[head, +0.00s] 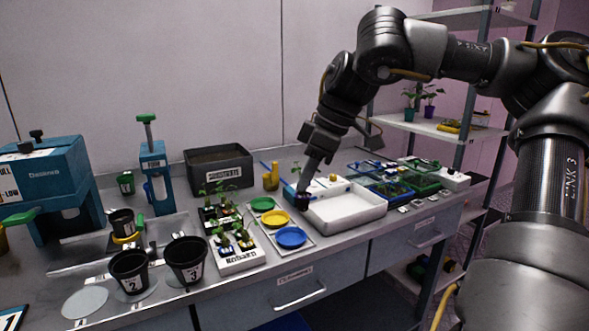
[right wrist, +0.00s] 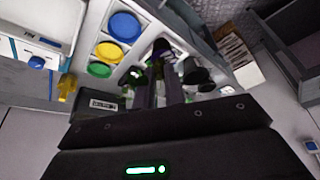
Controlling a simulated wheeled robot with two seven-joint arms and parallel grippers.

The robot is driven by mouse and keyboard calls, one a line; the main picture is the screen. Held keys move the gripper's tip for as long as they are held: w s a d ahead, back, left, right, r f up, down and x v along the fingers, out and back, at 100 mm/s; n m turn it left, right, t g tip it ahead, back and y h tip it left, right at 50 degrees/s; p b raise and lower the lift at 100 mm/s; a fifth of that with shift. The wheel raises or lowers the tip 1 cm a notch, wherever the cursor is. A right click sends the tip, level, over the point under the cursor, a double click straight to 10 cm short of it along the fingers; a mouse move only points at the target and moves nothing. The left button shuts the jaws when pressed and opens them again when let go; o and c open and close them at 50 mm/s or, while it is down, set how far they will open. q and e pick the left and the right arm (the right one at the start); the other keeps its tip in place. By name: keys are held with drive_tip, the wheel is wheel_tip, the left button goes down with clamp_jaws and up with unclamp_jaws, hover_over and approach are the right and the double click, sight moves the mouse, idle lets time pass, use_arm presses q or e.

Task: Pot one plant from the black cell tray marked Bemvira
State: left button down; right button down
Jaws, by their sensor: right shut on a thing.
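My right gripper (head: 303,198) points down over the left end of the white basin (head: 350,216). It is shut on a small dark thing (head: 303,203), too small and shadowed to identify. In the right wrist view the fingers (right wrist: 168,65) reach up the picture, with dark and green bits around the tips. Seedlings (head: 220,210) stand in dark cells left of the colored dishes. More seedlings (head: 238,236) stand in a white tray (head: 240,262) in front, with a label I cannot read surely. I cannot make out a Bemvira mark. My left gripper is out of view.
Black pots numbered 2 (head: 130,272) and 3 (head: 187,260) stand at front left. A dark substrate bin (head: 218,168) stands behind. Yellow, green and blue dishes (head: 291,238) lie on a white tray. Blue and green cell trays (head: 388,188) fill the right. Teal machines (head: 48,185) stand left.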

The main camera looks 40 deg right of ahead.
drive_tip(key=s+d+f+m+h, duration=0.1)
drive_tip(key=s+d+f+m, duration=0.3)
drive_tip(key=d+f, duration=0.7)
drive_tip(key=s+a+f, duration=0.1)
drive_tip(key=a+f, duration=0.2)
drive_tip(key=f, duration=0.5)
drive_tip(key=a+f, duration=0.2)
drive_tip(key=f, duration=0.5)
drive_tip(key=w+a+f+n, duration=0.1)
drive_tip(key=w+a+f, duration=0.1)
drive_tip(key=a, duration=0.4)
drive_tip(key=w+a+f+n, duration=0.1)
drive_tip(key=a+f+n, duration=0.15)
drive_tip(key=a, duration=0.35)
drive_tip(key=w+a+r+n+y, duration=0.1)
drive_tip(key=w+a+r+n, duration=0.1)
drive_tip(key=a, duration=0.4)
drive_tip(key=w+a+r+n+g+y, duration=0.1)
drive_tip(key=w+a+r+n, duration=0.1)
drive_tip(key=a+r, duration=0.3)
drive_tip(key=shift+w+a+r, duration=0.2)
drive_tip(key=shift+w+a, duration=0.25)
drive_tip(key=shift+a, duration=0.4)
